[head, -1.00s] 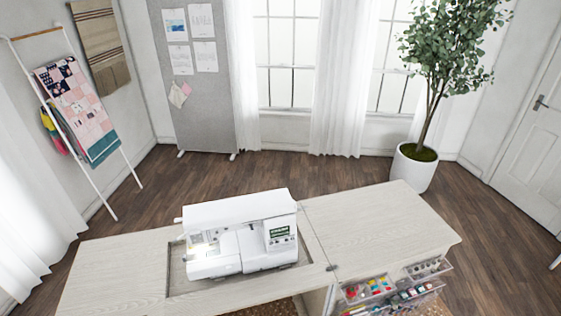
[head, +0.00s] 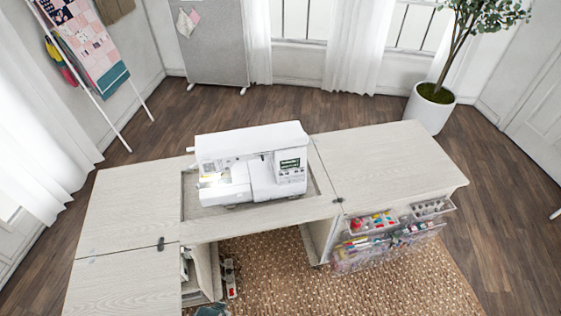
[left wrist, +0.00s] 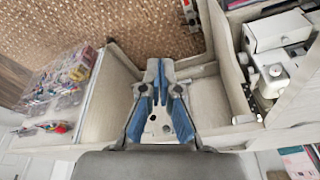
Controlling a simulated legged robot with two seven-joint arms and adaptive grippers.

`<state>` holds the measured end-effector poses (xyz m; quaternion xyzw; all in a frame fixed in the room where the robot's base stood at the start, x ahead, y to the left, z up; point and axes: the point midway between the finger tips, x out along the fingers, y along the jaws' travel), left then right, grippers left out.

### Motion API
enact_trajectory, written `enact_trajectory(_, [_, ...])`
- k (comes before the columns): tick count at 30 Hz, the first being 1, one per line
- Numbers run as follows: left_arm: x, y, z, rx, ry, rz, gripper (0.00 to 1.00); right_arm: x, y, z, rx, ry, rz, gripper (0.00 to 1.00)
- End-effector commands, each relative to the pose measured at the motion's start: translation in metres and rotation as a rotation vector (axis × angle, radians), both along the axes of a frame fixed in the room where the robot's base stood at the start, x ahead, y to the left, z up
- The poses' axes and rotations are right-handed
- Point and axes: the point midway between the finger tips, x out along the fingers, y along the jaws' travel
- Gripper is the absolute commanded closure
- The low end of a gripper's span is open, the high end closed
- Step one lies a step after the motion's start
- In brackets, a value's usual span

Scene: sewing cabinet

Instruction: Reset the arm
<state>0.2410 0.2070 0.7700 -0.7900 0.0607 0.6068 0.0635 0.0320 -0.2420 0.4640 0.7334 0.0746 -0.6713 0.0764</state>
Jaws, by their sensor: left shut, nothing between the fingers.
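My left gripper (left wrist: 162,75) shows in the left wrist view with its blue-lined fingers shut at the tips and nothing between them. It is over the sewing cabinet (left wrist: 112,95), and I cannot tell how far above. Neither gripper shows in the head view, and my right gripper is in no view. In the head view the cabinet (head: 385,165) stands unfolded with a white sewing machine (head: 250,165) set in its recess.
Clear bins of sewing supplies (head: 385,232) hang on the cabinet's right side. A woven rug (head: 265,265) lies beneath. A quilt rack (head: 100,60) stands at the back left and a potted plant (head: 430,108) at the back right. The tabletop beside the machine is clear.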

Motion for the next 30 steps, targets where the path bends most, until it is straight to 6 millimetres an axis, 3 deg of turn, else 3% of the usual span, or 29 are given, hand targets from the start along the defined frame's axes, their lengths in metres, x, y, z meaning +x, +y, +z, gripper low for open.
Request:
enact_trajectory(5, [-0.012, 0.001, -0.084, 0.004, 0.039, -0.006, 1.00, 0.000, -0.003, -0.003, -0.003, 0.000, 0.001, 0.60])
enact_trajectory(8, [-0.032, 0.004, -0.145, 0.008, 0.067, -0.011, 1.00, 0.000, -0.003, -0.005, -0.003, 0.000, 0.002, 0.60])
enact_trajectory(12, [-0.079, 0.011, -0.225, 0.012, 0.106, -0.020, 1.00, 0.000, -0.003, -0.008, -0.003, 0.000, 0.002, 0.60])
enact_trajectory(15, [-0.121, 0.017, -0.268, 0.015, 0.131, -0.025, 1.00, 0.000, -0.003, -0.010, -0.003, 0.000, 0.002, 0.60])
enact_trajectory(18, [-0.159, 0.025, -0.295, 0.019, 0.151, -0.030, 1.00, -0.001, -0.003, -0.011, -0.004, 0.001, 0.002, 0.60])
enact_trajectory(22, [-0.193, 0.032, -0.313, 0.022, 0.166, -0.035, 1.00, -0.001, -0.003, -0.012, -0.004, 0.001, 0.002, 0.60])
enact_trajectory(26, [-0.208, 0.035, -0.318, 0.022, 0.171, -0.037, 1.00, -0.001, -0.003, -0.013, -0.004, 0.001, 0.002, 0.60])
enact_trajectory(30, [-0.210, 0.035, -0.318, 0.022, 0.171, -0.038, 1.00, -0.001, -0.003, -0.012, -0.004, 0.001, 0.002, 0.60])
